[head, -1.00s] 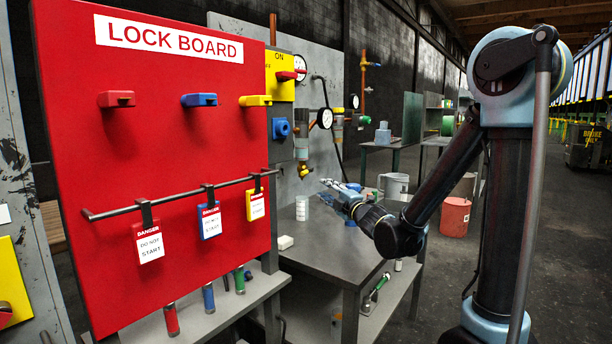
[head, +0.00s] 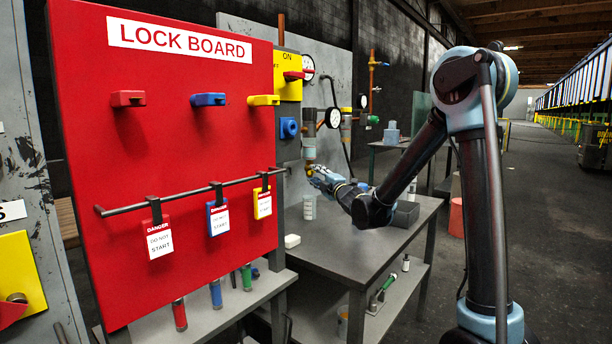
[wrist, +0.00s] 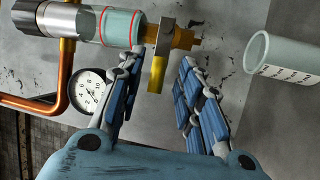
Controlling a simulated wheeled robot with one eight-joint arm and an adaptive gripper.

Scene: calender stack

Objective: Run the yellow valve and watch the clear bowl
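The yellow valve, a flat handle (wrist: 157,74) on a brass body (wrist: 178,37), hangs from the pipework under the clear bowl (wrist: 122,26), a pale cylinder with red bands. In the wrist view my gripper (wrist: 160,62) is open. The handle's end is between its two fingertips, near the left finger and with a gap to the right one. In the head view my gripper (head: 313,173) is at the valve (head: 309,169), which it partly hides. The clear bowl (head: 309,152) is small there, and its contents cannot be made out.
A clear cup (wrist: 282,58) with printed marks is right of my fingers; it stands on the grey bench (head: 350,258). A gauge (wrist: 88,88) and copper pipe (wrist: 66,75) are left of my fingers. The red lock board (head: 170,160) stands at the left, in front of the bench.

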